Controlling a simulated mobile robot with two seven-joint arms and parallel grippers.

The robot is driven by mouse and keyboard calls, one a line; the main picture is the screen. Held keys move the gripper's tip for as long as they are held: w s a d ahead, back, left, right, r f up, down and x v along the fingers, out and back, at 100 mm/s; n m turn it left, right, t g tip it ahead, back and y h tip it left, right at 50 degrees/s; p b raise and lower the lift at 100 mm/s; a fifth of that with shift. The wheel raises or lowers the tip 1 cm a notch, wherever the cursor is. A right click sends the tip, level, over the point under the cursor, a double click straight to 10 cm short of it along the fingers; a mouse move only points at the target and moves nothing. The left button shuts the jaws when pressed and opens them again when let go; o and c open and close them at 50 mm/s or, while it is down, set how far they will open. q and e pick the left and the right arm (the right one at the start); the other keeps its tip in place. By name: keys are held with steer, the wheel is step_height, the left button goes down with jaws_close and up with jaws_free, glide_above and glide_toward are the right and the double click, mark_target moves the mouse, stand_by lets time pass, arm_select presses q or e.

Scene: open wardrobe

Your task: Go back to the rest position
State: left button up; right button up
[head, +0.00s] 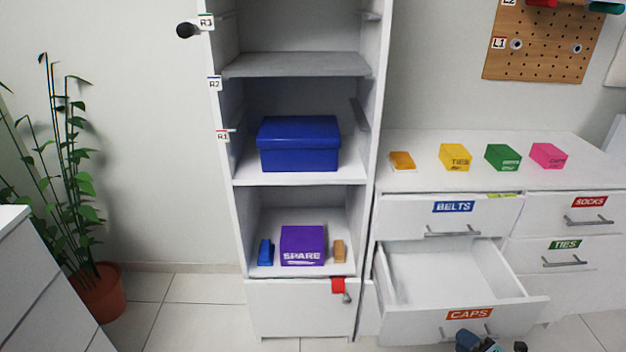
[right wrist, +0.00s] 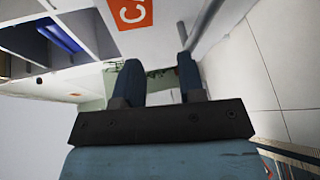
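My right gripper (head: 493,344) shows at the bottom edge of the head view, in front of the pulled-out CAPS drawer (head: 398,318). In the right wrist view its two blue fingers (right wrist: 159,64) stand apart with nothing held between them. The grey drawer handle (right wrist: 206,30) lies just beyond the fingertips there, close to the right finger; whether they touch is unclear. The orange CAPS label (right wrist: 131,12) is above. The CAPS drawer is open and looks empty inside. My left gripper is in neither view.
The open wardrobe holds a blue box (head: 299,145) and a purple SPARE box (head: 302,245). A dresser (head: 360,155) carries several small boxes, including a yellow TIES box (head: 455,157). The BELTS drawer (head: 400,210) is shut. A potted plant (head: 100,295) stands left; floor between is clear.

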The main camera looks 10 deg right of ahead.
steer(key=s+a+r+m+y, duration=0.1)
steer(key=s+a+r+m, duration=0.1)
steer(key=a+r+m, duration=0.7)
steer(key=s+a+r+m+y, duration=0.15)
steer(key=a+r+m, duration=0.35)
steer(key=a, duration=0.8)
steer(key=s+a+r+m+y, duration=0.1)
steer(key=s+a+r+m, duration=0.1)
steer(key=a+r+m, duration=0.55)
arm_select(q)
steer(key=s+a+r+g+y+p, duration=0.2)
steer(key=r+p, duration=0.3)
steer(key=p, duration=1.2)
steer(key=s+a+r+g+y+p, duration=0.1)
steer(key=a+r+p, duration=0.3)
steer(key=p, duration=1.2)
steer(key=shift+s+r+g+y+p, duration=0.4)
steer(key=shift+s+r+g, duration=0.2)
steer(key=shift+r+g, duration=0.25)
arm_select(e)
steer(key=s+d+r+n+g+h, duration=0.1)
steer(key=s+r+g+h, duration=0.1)
steer(key=r, duration=0.3)
steer(key=s+d+r+n+g+h, duration=0.1)
steer(key=s+r+g, duration=0.1)
steer(key=r, duration=0.4)
steer(key=shift+s+h, duration=0.25)
steer(key=shift+h, duration=0.1)
steer(key=shift+r+n, duration=0.1)
steer(key=shift+n, duration=0.15)
